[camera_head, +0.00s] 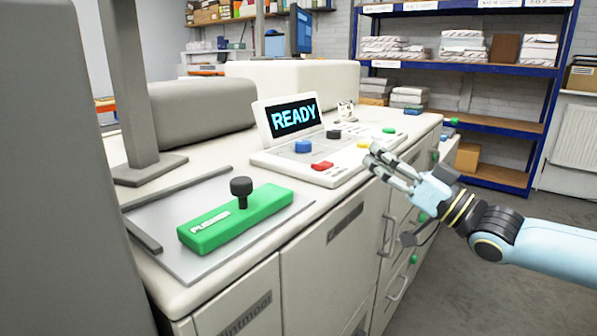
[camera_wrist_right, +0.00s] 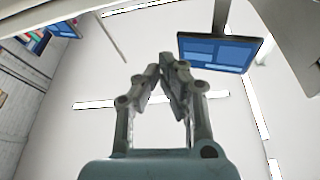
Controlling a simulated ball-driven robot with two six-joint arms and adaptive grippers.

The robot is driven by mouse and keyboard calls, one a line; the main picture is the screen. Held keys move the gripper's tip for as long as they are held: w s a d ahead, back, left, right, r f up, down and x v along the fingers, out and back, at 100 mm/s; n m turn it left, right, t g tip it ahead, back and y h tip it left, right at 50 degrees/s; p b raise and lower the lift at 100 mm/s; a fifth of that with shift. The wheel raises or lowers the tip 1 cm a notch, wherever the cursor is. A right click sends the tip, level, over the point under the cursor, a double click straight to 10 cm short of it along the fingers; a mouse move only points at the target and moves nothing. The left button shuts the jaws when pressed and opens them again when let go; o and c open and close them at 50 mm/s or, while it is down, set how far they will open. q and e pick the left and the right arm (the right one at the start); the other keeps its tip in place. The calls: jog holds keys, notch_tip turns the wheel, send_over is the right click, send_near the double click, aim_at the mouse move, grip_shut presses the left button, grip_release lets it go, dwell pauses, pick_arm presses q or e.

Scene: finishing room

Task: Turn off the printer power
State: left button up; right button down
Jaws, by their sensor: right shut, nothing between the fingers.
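The printer (camera_head: 310,241) is a long cream machine with cabinet doors along its front. A small display (camera_head: 294,116) on its top reads READY in lit blue letters. In front of the display lies a control panel (camera_head: 337,176) with a blue button (camera_head: 302,146), a red button (camera_head: 322,165), a dark button (camera_head: 333,134) and a yellow one (camera_head: 364,143). My right gripper (camera_head: 372,156) is shut and empty, at the right end of the panel near the yellow button. I cannot tell whether it touches the panel. It also shows in the right wrist view (camera_wrist_right: 165,62). My left gripper is out of view.
A green block marked PUSHER (camera_head: 236,218) with a black knob (camera_head: 241,187) lies on a metal plate at the near left. A grey post (camera_head: 128,84) stands behind it. Blue shelving (camera_head: 463,68) with paper stacks stands at the back. Floor at right is clear.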

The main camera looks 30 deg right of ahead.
jog(key=r+n+b, duration=0.1)
jog(key=r+b, duration=0.1)
jog(key=b, duration=0.1)
send_over(332, 171)
jog(key=s+d, duration=0.1)
jog(key=s, duration=0.1)
jog(key=shift+f+g+y, duration=0.1)
jog(key=shift+g+y, duration=0.2)
jog(key=shift+x, duration=1.1)
notch_tip(332, 171, down, 3)
jog(key=shift+a, duration=0.15)
jog(key=shift+f, duration=0.45)
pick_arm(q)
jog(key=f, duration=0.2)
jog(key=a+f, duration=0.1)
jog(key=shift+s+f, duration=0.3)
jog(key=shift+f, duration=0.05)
